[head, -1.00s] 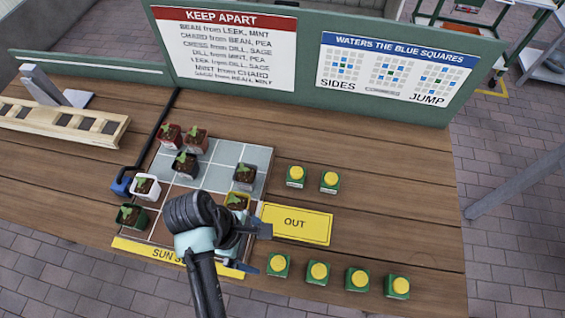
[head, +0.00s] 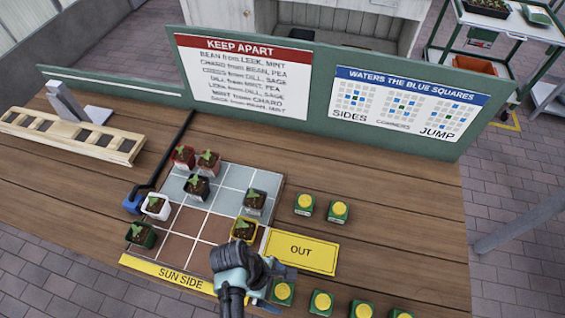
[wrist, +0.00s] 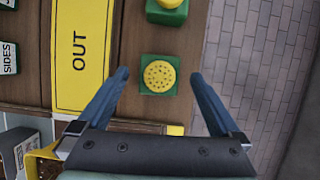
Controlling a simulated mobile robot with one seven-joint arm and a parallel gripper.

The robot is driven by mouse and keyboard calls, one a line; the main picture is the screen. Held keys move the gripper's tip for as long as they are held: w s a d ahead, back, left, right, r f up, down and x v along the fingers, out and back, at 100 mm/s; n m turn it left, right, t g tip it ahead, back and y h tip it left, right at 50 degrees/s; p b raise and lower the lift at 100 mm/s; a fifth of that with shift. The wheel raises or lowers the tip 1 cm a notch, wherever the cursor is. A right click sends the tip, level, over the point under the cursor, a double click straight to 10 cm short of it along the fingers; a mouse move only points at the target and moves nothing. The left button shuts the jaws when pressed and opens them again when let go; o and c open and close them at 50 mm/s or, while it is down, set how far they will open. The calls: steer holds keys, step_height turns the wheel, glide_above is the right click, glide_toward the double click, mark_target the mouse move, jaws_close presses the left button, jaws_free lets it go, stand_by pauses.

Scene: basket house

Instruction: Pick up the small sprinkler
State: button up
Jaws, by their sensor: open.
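Several small sprinklers, green blocks with round yellow tops, stand on the wooden table. The near row runs right from a sprinkler (head: 283,292) below the OUT sign, with a second sprinkler (head: 322,302) beside it. Two more, a left one (head: 304,203) and a right one (head: 338,212), stand above the sign. My gripper (head: 277,287) is open and empty at the left end of the near row. In the wrist view the leftmost near-row sprinkler (wrist: 158,75) shows between the spread fingertips, apart from both. I cannot tell its height gap, or which sprinkler is meant.
The yellow OUT sign (head: 300,250) lies right of the grid board (head: 180,221). A yellow pot (head: 245,229) with a seedling sits close to my gripper, and more potted seedlings stand on the grid's left. A slotted wooden rack (head: 70,137) lies far left. The right tabletop is clear.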

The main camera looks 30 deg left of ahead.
steer(key=shift+x, duration=1.2)
steer(key=c, duration=1.6)
